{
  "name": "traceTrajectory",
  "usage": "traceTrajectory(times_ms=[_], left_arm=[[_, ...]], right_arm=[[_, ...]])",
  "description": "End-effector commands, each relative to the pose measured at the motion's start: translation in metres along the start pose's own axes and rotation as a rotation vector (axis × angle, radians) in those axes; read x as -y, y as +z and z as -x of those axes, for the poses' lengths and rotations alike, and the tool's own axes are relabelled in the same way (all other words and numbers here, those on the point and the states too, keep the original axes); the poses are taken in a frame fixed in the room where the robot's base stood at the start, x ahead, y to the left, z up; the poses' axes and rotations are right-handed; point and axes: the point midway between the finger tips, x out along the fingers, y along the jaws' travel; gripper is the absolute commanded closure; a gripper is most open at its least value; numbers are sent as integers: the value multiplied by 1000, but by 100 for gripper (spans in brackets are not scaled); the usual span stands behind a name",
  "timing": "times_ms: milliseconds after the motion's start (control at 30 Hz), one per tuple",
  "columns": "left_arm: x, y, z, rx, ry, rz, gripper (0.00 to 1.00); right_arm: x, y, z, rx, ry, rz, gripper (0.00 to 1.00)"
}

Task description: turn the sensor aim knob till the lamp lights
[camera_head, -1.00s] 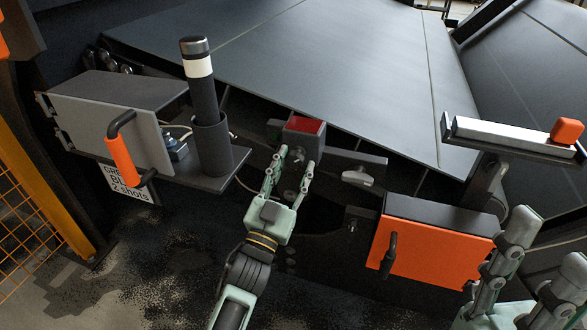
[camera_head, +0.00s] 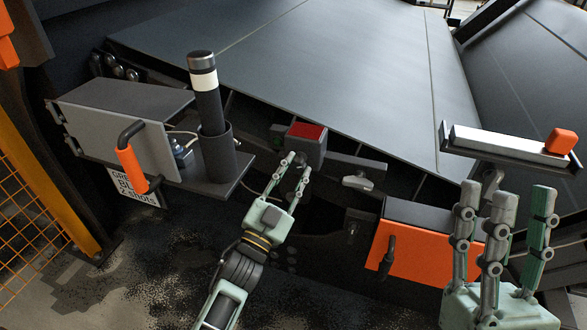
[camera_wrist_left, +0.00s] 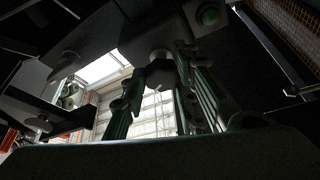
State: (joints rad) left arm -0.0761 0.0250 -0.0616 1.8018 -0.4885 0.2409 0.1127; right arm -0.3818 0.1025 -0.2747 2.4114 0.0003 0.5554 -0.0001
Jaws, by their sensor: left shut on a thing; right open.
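The sensor box (camera_head: 307,146) with a red top face sits on the dark bar below the big grey panel. My left gripper (camera_head: 296,162) is at the box's lower front, its fingers closed around the small knob, which is mostly hidden there. A round dark green lens (camera_wrist_left: 209,15), seemingly the lamp, is set near the knob and looks unlit. My right gripper (camera_head: 505,215) is open and empty, fingers pointing up, at the lower right.
An orange-fronted box (camera_head: 415,250) with a black handle is partly behind my right gripper. A grey cabinet door (camera_head: 115,138) with an orange handle and a black post with a white band (camera_head: 204,85) stand left. A pale bar (camera_head: 505,142) is at right.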

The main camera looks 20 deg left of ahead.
Motion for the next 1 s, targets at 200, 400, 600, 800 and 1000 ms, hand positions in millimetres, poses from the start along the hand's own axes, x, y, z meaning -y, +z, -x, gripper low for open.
traceTrajectory(times_ms=[200, 400, 600, 800, 1000], left_arm=[[-6, 3, 2, 4, 13, -4, 99], [-7, 3, 2, 5, 13, -4, 67], [-5, 3, 2, 5, 10, -4, 58], [-3, 2, 3, 4, 8, -4, 58], [-4, 3, 27, 6, 9, -4, 58]], right_arm=[[0, 6, 0, 25, 0, 1, 58], [0, 5, 0, 24, 0, 1, 58], [0, 5, 0, 23, 0, 1, 58], [0, 5, 0, 21, 0, 1, 58], [0, 5, 0, 21, 0, 1, 58]])
